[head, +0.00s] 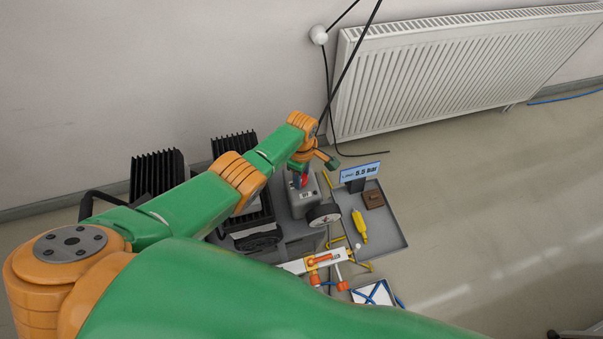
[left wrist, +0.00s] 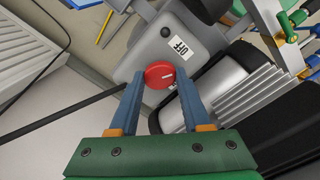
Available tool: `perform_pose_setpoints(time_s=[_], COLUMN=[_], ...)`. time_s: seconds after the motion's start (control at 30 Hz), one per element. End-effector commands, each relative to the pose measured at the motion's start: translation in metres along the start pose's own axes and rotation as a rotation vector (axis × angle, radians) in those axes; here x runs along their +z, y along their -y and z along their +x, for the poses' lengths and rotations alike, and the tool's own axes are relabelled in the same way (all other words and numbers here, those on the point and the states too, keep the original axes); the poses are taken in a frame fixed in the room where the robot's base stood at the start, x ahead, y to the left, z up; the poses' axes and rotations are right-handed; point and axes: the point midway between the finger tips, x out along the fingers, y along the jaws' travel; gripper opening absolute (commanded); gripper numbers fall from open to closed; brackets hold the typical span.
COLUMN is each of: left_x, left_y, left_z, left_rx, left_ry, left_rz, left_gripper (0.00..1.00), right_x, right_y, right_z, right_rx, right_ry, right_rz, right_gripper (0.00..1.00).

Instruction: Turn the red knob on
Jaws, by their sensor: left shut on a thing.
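The red knob (left wrist: 158,74) is round, with a small white mark on its face, and sits on a grey box (left wrist: 152,45). A white label (left wrist: 180,47) beside the knob reads OFF. My left gripper (left wrist: 158,84) is shut on the knob, with one blue-grey finger on each side of it. In the head view my left gripper (head: 301,174) reaches down to the top of the grey box (head: 305,203), and only a little red shows there. My right gripper is not in view.
Black finned parts (head: 157,175) stand left of the box. A round gauge (head: 323,214) is on its front. A grey tray (head: 388,228) to the right holds a yellow tool (head: 360,226) and a brown block (head: 373,199). A sign (head: 360,171) reads 5.5 bar. A radiator (head: 450,65) is behind.

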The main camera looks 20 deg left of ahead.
Motion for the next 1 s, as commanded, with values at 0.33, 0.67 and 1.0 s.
perform_pose_setpoints(time_s=[0.33,0.67,1.0], left_x=[0.0003,0.0005,0.0002], left_y=[0.0007,0.0007,0.0008], left_z=[0.0005,0.0008,0.0010], left_rx=[-0.003,-0.003,-0.004], left_ry=[0.001,0.002,0.002], left_rz=[0.326,0.638,0.913], left_gripper=[0.00,0.00,0.00], right_x=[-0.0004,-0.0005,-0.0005], right_y=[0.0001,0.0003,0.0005], right_z=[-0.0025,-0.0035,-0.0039], right_rx=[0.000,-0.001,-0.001], right_ry=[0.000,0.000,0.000], right_rz=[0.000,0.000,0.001], right_gripper=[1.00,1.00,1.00])
